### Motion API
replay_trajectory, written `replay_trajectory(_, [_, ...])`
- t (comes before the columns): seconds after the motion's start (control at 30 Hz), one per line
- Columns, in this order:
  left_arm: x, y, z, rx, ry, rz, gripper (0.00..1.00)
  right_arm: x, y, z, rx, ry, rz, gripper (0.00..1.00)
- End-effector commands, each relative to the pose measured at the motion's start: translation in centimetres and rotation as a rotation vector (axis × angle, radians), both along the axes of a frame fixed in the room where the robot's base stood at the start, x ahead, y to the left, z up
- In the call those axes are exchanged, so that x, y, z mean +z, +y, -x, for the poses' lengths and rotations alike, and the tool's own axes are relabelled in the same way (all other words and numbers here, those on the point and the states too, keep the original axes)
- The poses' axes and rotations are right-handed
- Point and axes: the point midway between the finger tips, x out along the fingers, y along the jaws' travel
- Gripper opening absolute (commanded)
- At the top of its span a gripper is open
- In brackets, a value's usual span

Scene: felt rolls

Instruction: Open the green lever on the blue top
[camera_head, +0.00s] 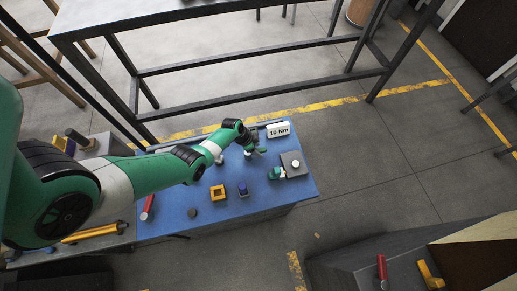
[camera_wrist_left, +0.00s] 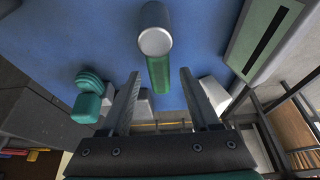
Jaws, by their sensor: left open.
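The green lever (camera_wrist_left: 159,74) runs from a grey round post (camera_wrist_left: 155,38) over the blue top (camera_wrist_left: 75,28) in the left wrist view. In the head view, the lever (camera_head: 262,150) is small beside my left gripper (camera_head: 254,147), near the back of the blue top (camera_head: 170,185). My left gripper is open. In the left wrist view, its two fingers (camera_wrist_left: 160,76) stand on either side of the lever's near end, with gaps; whether the lever is between them in depth, I cannot tell. My right gripper is not in view.
A "10 Nm" sign (camera_head: 278,130) stands behind the gripper. To its right are a grey block (camera_head: 295,162) and a teal fitting (camera_head: 275,173). A yellow square frame (camera_head: 218,193), a blue piece (camera_head: 243,189), a dark disc (camera_head: 192,212) and a red handle (camera_head: 148,207) lie nearer the front.

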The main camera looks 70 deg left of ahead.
Motion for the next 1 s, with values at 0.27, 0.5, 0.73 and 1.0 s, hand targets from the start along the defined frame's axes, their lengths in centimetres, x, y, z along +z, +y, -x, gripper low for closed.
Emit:
replay_trajectory(0.27, [0.01,-0.02,0.0,0.0,0.0,0.0,0.16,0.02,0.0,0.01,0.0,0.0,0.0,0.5])
replay_trajectory(0.5, [0.0,-0.02,0.0,0.0,0.0,0.0,0.0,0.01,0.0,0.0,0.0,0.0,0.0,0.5])
replay_trajectory(0.73, [-0.01,-0.02,0.01,0.0,0.0,0.0,0.0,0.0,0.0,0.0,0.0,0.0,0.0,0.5])
replay_trajectory(1.0, [-0.03,-0.03,0.01,0.0,0.0,0.0,0.0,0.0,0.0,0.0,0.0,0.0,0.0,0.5])
